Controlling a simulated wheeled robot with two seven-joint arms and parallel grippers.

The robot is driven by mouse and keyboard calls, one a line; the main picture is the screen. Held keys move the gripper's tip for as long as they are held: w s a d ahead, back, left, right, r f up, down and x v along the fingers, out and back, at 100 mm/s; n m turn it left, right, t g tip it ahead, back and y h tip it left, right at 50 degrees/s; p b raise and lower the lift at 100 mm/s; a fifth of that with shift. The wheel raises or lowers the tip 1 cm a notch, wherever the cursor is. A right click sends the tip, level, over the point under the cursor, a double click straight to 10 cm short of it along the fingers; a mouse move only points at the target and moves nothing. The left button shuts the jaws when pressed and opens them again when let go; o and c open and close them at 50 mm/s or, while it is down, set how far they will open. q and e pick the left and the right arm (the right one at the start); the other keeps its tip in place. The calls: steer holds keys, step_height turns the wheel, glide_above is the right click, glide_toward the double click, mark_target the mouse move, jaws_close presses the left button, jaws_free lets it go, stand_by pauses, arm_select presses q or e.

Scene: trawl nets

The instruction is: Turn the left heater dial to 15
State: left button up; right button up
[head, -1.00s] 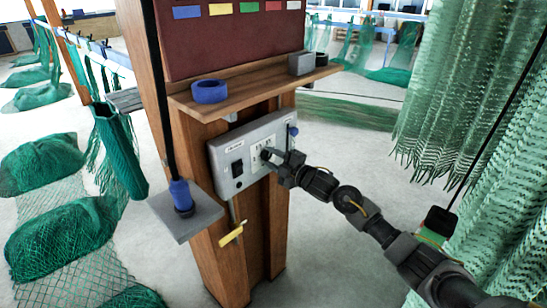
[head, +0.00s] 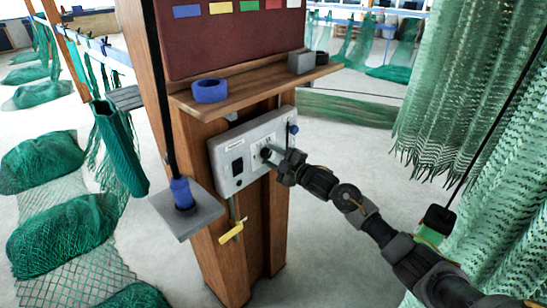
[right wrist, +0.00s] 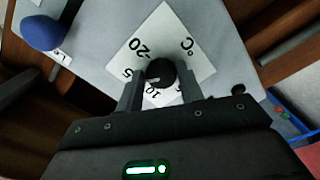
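The grey heater control box (head: 226,160) is fixed to the wooden post. Its black round dial (right wrist: 160,73) sits on a white scale plate (right wrist: 195,52) marked °C, with 20, 15 and 10 readable in the right wrist view. My right gripper (head: 271,155) is at the dial. In the right wrist view its two fingers (right wrist: 160,88) lie on either side of the dial and appear to touch it. The dial's pointer is not clear, so I cannot tell its setting. My left gripper is out of view.
A black switch (head: 238,168) and a blue knob (head: 293,129) flank the plate. Above is a wooden shelf (head: 250,92) with a blue ring (head: 209,90). A yellow handle (head: 231,232) hangs below. Green nets (head: 465,100) hang at right.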

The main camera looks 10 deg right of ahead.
steer(key=o, duration=0.3)
steer(key=shift+b+v, duration=1.3)
steer(key=shift+v, duration=4.1)
steer(key=shift+f, duration=0.1)
